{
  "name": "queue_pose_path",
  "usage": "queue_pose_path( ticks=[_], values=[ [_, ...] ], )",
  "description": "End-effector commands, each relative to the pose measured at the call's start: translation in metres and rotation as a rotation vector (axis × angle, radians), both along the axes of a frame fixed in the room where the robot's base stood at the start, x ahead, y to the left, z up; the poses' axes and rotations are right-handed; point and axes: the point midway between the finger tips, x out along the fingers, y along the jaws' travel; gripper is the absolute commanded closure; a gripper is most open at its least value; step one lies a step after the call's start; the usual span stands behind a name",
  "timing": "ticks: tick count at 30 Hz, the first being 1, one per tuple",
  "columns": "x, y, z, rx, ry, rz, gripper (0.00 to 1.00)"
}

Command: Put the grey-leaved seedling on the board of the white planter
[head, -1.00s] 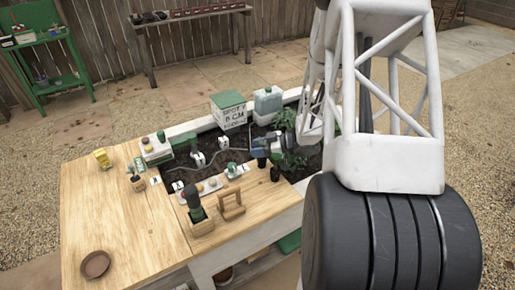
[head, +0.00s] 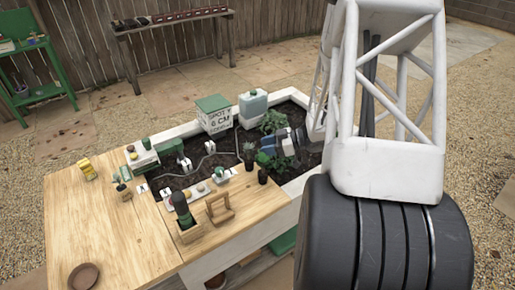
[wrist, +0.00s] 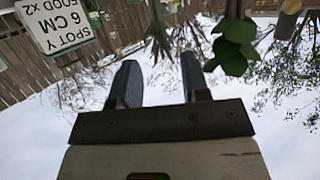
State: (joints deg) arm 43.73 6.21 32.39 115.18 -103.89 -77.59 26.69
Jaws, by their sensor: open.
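The white planter (head: 293,93) holds dark soil, with a wooden board (head: 240,209) along its near side. The grey-leaved seedling seems to be the dark pot (head: 249,156) at the board's far right edge; whether it stands fully on the board is unclear. Its feathery grey-green leaves (wrist: 158,38) hang upside down in the wrist view, just beyond the fingertips. A round-leaved green seedling (head: 262,169) stands next to it, nearer me; it also shows in the wrist view (wrist: 234,48). My gripper (head: 272,147) is open, right of both pots. In the wrist view my fingers (wrist: 159,72) hold nothing.
A lettered box (head: 214,116) and a pale tank (head: 253,106) stand behind. A leafy plant (head: 273,121) grows close behind my gripper. A wooden frame (head: 219,207) and a tool holder (head: 190,231) occupy the board. Bare wood lies right of the frame.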

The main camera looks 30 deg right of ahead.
Motion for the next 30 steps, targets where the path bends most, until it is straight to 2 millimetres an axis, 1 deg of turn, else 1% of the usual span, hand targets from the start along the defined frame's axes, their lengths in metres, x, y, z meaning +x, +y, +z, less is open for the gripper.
queue_pose_path(
  ticks=[4, 10, 16, 30],
  values=[
    [-0.009, -0.013, 0.005, -0.001, 0.001, -0.002, 0.58],
    [-0.017, -0.022, 0.009, -0.001, 0.001, 0.0, 0.58],
    [-0.019, -0.025, 0.01, 0.0, 0.0, 0.0, 0.58],
    [-0.019, -0.025, 0.01, 0.0, 0.0, 0.001, 0.58]
  ],
)
